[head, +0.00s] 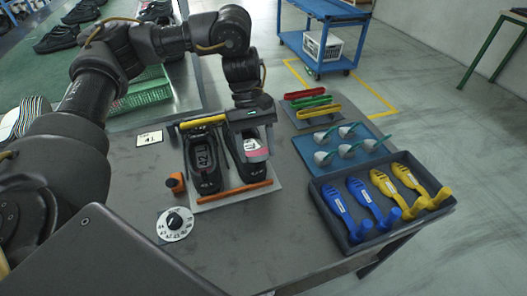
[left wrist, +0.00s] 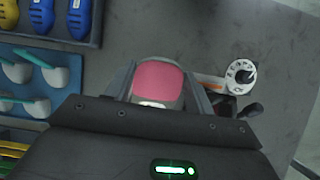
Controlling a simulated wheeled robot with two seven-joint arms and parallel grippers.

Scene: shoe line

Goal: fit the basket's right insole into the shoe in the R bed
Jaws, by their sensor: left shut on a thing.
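My left gripper (head: 252,132) is above the right-hand black shoe (head: 248,171) on the light board. It is shut on an insole (head: 255,150), whose pink and white end sticks out toward the front. In the left wrist view the pink end of the insole (left wrist: 158,80) shows between the two fingers. The insole overlaps the shoe's opening; I cannot tell how far it is inside. The other black shoe (head: 204,166) lies to the left, with a white number label in it. The right gripper is not in view.
A dark tray (head: 347,243) with blue and yellow shoe forms stands at the right. A blue mat (head: 316,166) with white-and-teal tools lies behind it. A dial (head: 175,223) and a small orange item (head: 176,183) lie left of the shoes. A green basket (head: 148,93) stands behind.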

